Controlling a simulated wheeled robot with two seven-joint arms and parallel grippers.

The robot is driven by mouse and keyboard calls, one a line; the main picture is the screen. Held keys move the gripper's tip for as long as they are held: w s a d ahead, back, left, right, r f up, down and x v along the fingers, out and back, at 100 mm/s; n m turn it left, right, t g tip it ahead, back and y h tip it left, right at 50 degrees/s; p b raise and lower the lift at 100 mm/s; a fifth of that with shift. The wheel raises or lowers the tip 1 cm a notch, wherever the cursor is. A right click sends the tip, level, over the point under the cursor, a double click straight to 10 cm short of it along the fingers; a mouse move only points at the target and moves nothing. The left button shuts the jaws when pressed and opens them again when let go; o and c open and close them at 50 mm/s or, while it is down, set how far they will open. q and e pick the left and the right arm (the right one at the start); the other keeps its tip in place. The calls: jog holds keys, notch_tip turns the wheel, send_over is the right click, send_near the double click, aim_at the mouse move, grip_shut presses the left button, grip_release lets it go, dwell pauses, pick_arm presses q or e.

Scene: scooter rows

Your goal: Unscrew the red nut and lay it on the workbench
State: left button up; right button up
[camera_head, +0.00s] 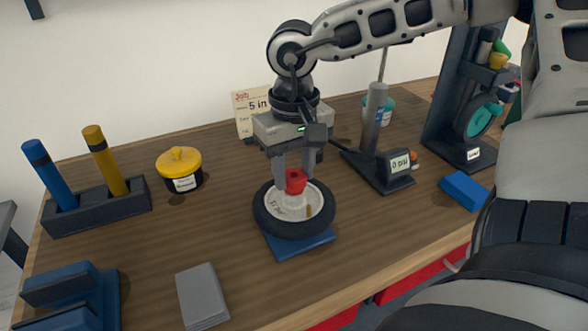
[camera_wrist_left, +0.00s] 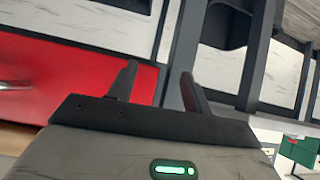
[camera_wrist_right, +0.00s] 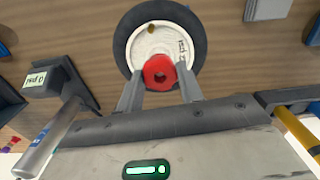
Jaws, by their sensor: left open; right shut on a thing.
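The red nut (camera_head: 295,181) sits at the centre of a small wheel with a black tyre (camera_head: 262,212) and a pale hub, which lies flat on a blue base (camera_head: 297,245) on the workbench (camera_head: 150,250). My right gripper (camera_head: 294,180) points down from above and is shut on the nut. The right wrist view shows the red nut (camera_wrist_right: 159,72) between the two fingertips (camera_wrist_right: 160,82), over the hub. Whether the nut still touches the hub is hard to tell. My left gripper (camera_wrist_left: 155,80) shows only in its own wrist view, open and empty, facing a red surface.
A pump with a gauge (camera_head: 395,163) stands right of the wheel, with a blue block (camera_head: 464,190) further right. A yellow-lidded pot (camera_head: 180,168) and a holder (camera_head: 95,205) with blue and yellow handles stand left. A grey slab (camera_head: 202,295) lies front left. Bare bench lies between them.

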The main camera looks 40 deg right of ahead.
aim_at(294, 179)
jog(key=n, duration=0.4)
jog(key=shift+n, duration=0.3)
jog(key=o, duration=1)
jog(key=shift+o, duration=0.2)
notch_tip(294, 179, up, 16)
